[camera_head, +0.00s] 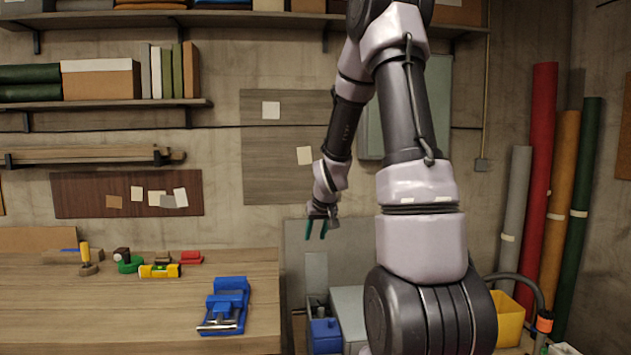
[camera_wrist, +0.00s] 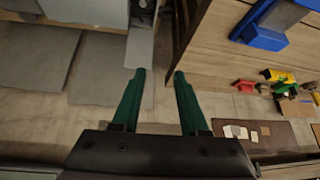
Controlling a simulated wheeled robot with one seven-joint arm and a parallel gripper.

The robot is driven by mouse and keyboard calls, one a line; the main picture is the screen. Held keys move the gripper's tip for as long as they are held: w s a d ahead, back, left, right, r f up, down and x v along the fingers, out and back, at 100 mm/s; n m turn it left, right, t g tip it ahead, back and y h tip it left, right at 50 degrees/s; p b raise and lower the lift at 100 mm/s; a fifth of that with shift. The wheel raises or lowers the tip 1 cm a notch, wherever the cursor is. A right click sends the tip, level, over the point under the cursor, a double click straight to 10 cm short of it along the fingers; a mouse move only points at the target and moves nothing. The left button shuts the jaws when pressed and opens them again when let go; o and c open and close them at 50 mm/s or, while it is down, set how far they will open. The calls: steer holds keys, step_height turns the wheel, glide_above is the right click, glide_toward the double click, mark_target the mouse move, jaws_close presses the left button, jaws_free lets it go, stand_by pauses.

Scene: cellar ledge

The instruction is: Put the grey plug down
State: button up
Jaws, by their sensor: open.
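My gripper (camera_head: 316,232) hangs in the air just past the right end of the wooden bench, its green fingers pointing down. In the wrist view its two fingers (camera_wrist: 160,76) are apart, with nothing between them. I cannot make out a grey plug in either view.
The bench (camera_head: 120,310) holds a blue vise (camera_head: 228,302) near its right end, a yellow level (camera_head: 160,271), a red block (camera_head: 191,257) and a yellow-handled tool (camera_head: 85,256). The bench's front middle is clear. A blue bin (camera_head: 325,337) stands low beside it.

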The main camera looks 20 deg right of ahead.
steer(key=s+a+r+y, duration=0.1)
steer(key=s+a+r, duration=0.3)
steer(key=s+r, duration=0.3)
steer(key=s+a+r+m+y, duration=0.1)
steer(key=s+a+r, duration=0.3)
steer(key=s+r, duration=0.3)
steer(key=s+a+r+m, duration=0.1)
steer(key=s+a+r, duration=0.3)
steer(key=s, duration=0.9)
step_height(320, 180, up, 3)
steer(key=shift+f+y, duration=0.1)
steer(key=shift+y, duration=0.3)
steer(key=shift+w+d+t, duration=0.1)
steer(key=shift+t, duration=0.2)
